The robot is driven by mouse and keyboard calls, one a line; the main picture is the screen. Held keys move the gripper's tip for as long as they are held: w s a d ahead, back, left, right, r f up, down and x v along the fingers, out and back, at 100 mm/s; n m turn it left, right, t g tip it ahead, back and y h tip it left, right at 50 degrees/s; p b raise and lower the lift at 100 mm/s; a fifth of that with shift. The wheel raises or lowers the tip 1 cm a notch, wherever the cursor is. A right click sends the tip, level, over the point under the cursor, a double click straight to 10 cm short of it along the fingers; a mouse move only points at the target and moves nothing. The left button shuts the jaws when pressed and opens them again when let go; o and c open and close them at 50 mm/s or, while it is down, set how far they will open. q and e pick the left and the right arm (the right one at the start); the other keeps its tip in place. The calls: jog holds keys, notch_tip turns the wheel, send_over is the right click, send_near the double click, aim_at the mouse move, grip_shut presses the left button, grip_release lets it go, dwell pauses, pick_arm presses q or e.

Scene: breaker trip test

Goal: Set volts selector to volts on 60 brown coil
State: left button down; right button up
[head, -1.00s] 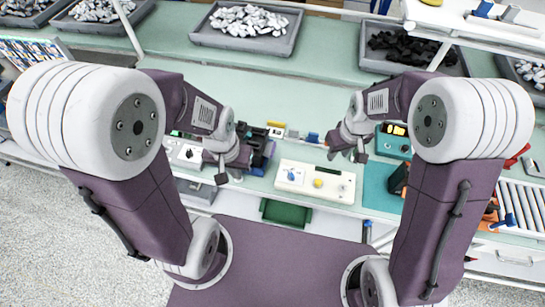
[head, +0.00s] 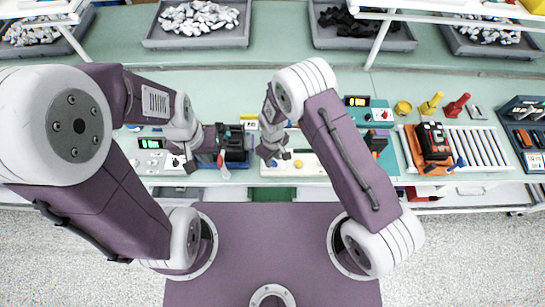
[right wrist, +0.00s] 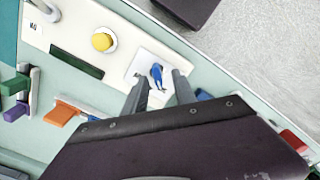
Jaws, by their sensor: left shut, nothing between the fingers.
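A cream panel (head: 312,168) lies on the bench in front of me, partly behind my right arm in the head view. In the right wrist view it carries a blue selector knob (right wrist: 156,76) on a white square plate, a round yellow button (right wrist: 103,41) and a dark window. I cannot read the knob's marks. My right gripper (head: 278,157) is over the panel; in the right wrist view its fingers (right wrist: 158,88) are apart, with the blue knob just beyond and between their tips. My left gripper (head: 190,167) is shut and empty over the bench, left of the panel.
A white meter with a green display (head: 150,143) stands at the left, partly behind my left arm. Trays of parts (head: 205,22) line the back.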

jog(key=shift+d+f, duration=0.35)
jog(key=shift+f, duration=0.1)
jog(key=shift+a, duration=0.15)
jog(key=c, duration=0.4)
grip_shut()
pick_arm(q)
jog(key=shift+d+r, duration=0.15)
jog(key=shift+d, duration=0.15)
